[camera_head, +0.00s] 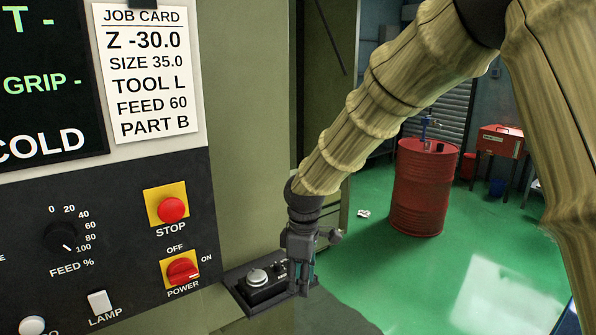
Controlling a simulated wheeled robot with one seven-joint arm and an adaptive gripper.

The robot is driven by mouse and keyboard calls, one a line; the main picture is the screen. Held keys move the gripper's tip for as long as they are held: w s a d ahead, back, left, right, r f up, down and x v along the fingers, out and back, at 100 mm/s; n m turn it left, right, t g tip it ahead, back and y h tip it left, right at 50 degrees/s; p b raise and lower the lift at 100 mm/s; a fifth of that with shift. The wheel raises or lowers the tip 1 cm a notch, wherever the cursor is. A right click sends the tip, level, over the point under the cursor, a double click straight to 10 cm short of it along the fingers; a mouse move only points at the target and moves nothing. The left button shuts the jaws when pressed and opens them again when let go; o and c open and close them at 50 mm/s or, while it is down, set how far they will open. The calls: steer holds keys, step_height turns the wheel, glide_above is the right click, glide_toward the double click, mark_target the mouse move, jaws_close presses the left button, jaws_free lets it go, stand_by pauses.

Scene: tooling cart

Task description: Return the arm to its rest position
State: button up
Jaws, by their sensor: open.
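My arm, in a wood-coloured cover, reaches down from the upper right of the head view to the lower middle. My gripper (303,289) hangs at its end, fingers pointing down, open. It is just in front of and to the right of a small black box (262,284) with a silver knob, which sits on a dark ledge beside the control panel. The fingers overlap the right side of the box in the picture; I cannot tell whether they touch it. I see nothing held between the fingers.
The control panel (120,228) on the left has a red stop button (171,209), a red power switch (183,271) and a feed dial (60,236). A job card (149,70) hangs above. A red drum (421,190) stands behind on open green floor (400,275).

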steer(key=s+d+f+m+b, duration=0.1)
steer(key=s+d+f+m, duration=0.2)
steer(key=f, duration=0.7)
steer(key=s+d+f+m+y+b, duration=0.1)
steer(key=s+d+f+m, duration=0.15)
steer(key=s+f, duration=0.6)
steer(key=s+d+f+m+b, duration=0.1)
steer(key=s+d+f+m, duration=0.15)
steer(key=f, duration=1.05)
steer(key=s+d+f+m+b, duration=0.1)
steer(key=s+d+f, duration=0.3)
steer(key=s, duration=0.4)
steer(key=s+d+f+m+h+b, duration=0.1)
steer(key=s+d+f+m, duration=0.3)
steer(key=s+f, duration=0.3)
steer(key=s+d+f+m+b, duration=0.1)
steer(key=s+d+f, duration=0.4)
steer(key=s, duration=0.5)
steer(key=shift+d+f+m+b, duration=0.3)
steer(key=shift+d+f+m, duration=0.15)
steer(key=shift+m, duration=0.25)
steer(key=shift+s, duration=0.1)
steer(key=shift+c, duration=0.6)
